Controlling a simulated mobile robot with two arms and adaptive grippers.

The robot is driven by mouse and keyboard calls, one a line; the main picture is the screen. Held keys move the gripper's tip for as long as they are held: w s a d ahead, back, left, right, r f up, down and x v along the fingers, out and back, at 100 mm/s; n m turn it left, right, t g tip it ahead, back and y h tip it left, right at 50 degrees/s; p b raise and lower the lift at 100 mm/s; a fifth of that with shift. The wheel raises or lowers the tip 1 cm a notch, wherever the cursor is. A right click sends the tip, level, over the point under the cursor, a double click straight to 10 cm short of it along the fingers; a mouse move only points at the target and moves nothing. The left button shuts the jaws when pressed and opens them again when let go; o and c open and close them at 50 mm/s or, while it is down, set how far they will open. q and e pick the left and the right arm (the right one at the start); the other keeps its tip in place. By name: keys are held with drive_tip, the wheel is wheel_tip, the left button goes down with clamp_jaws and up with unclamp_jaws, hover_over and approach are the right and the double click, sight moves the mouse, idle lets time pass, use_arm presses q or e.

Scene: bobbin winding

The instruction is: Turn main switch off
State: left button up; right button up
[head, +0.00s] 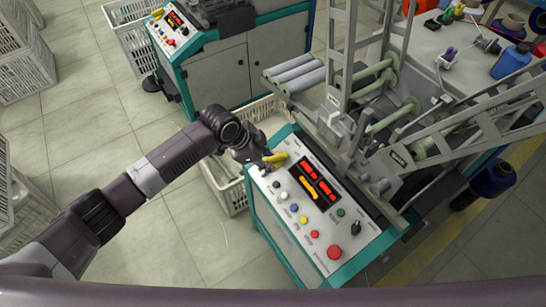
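A grey control panel (300,229) with a teal edge tops the near machine. A yellow handle (276,160), which looks like the main switch, sits at its far left corner. Other controls are a black knob (356,228), a large red button (334,252), several small coloured buttons and lit red and orange displays (317,181). My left gripper (262,162) is at the yellow handle, just left of it. Its fingers are small and dark, and I cannot tell whether they touch or grip the handle. My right gripper is not in view.
A metal frame with rollers (375,118) rises right behind the panel. A second similar machine (218,70) stands farther back. A white crate (224,186) is on the floor beside the near machine. A table (460,62) with spools is at upper right.

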sight(272, 157)
use_arm(q)
drive_tip(key=shift+m, duration=0.5)
drive_tip(key=shift+w+d+f, duration=0.25)
drive_tip(key=shift+w+f, duration=0.45)
drive_tip(key=shift+f, duration=0.1)
drive_tip(key=shift+w+d+f, duration=0.25)
drive_tip(key=shift+w+f, duration=0.4)
drive_tip(key=shift+f, duration=0.2)
drive_tip(key=shift+w+d+f, duration=0.25)
drive_tip(key=shift+w+f, duration=0.45)
drive_tip(key=shift+f, duration=0.1)
drive_tip(key=shift+c, duration=0.4)
clamp_jaws()
